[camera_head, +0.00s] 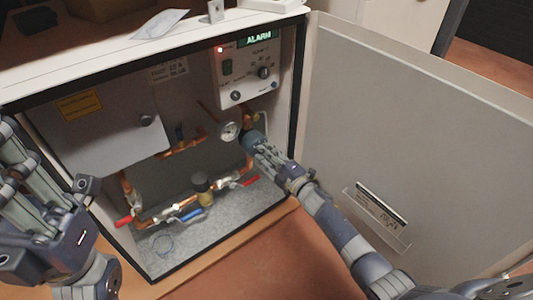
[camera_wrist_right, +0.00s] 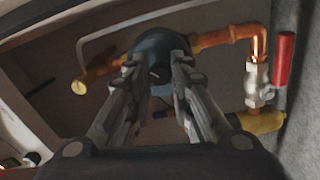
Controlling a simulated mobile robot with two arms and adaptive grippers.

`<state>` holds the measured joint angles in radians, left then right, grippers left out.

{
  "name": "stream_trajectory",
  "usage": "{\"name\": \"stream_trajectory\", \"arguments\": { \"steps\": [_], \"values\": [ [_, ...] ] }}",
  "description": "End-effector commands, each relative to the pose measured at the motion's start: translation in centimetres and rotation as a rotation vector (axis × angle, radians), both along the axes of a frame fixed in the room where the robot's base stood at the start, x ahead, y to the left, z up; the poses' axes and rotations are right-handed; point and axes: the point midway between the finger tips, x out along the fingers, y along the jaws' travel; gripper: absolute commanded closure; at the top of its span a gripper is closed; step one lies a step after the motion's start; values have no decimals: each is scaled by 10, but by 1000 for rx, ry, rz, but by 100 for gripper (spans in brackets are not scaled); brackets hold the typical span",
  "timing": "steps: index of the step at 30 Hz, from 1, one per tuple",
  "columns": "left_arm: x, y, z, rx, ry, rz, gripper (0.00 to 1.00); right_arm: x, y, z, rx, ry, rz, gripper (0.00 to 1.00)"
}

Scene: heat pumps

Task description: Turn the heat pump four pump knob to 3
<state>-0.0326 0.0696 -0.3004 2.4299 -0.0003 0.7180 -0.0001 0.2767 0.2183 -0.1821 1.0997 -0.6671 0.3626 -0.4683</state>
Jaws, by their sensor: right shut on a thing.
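The blue-grey pump (camera_wrist_right: 158,48) sits on copper piping inside the open cabinet, and its dark round front knob (camera_wrist_right: 159,74) faces the right wrist camera. In the head view the pump (camera_head: 251,138) is partly hidden by my right gripper (camera_head: 262,148). In the right wrist view the fingers of my right gripper (camera_wrist_right: 158,82) lie either side of the knob and are shut on it. The knob's setting cannot be read. My left gripper (camera_head: 45,155) is at the left edge, in front of the cabinet, with its fingers apart and nothing between them.
A control panel (camera_head: 245,90) with a lit ALARM display (camera_head: 258,39) is above the pump. A pressure gauge (camera_head: 229,131), copper pipes and a red-handled valve (camera_wrist_right: 284,58) are close by. The cabinet door (camera_head: 410,130) stands open on the right. A grey box (camera_head: 100,125) is inside left.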

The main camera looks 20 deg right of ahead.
Motion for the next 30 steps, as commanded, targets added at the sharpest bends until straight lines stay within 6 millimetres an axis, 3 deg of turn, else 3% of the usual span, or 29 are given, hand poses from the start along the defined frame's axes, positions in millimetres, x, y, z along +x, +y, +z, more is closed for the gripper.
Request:
{"name": "stream_trajectory", "arguments": {
  "steps": [13, 14, 16, 30],
  "values": [
    [1, 0, -2, 0, 7, -1, 83, 1, -4, 0, 7, 5, -7, 100],
    [1, 0, -2, 0, 7, -1, 83, 1, -4, 0, 7, 5, -7, 75],
    [1, 0, -2, 0, 7, -1, 83, 1, -3, 0, 7, 5, -7, 59],
    [-1, 1, 0, -1, -4, 1, 83, -9, -5, -1, 5, 4, -3, 59]
  ]
}}
